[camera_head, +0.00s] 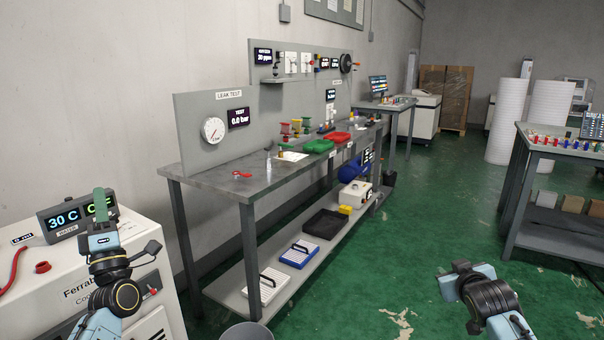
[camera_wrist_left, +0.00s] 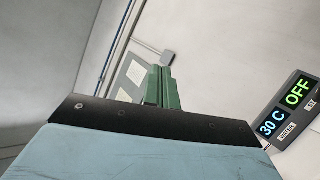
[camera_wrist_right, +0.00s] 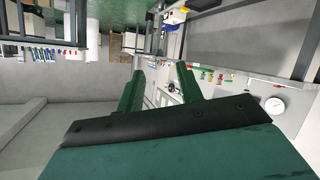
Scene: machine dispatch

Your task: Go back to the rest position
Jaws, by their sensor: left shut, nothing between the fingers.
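My left gripper (camera_head: 100,200) is raised at the left of the head view, in front of the white machine with the 30 C / OFF display (camera_head: 82,216). Its green fingers are together with nothing between them, which also shows in the left wrist view (camera_wrist_left: 162,86). The display also shows in the left wrist view (camera_wrist_left: 290,108), to the right of the fingers. My right arm is at the lower right of the head view, over the green floor; its fingers cannot be made out there. In the right wrist view my right gripper (camera_wrist_right: 159,72) has its green fingers apart and nothing between them.
A grey leak-test bench (camera_head: 217,181) stands ahead, with red and green trays on top and boxes on its lower shelf. Another table (camera_head: 560,152) with small coloured parts stands at the right. A grey bin (camera_head: 248,332) is at the bottom. Green floor between the benches is clear.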

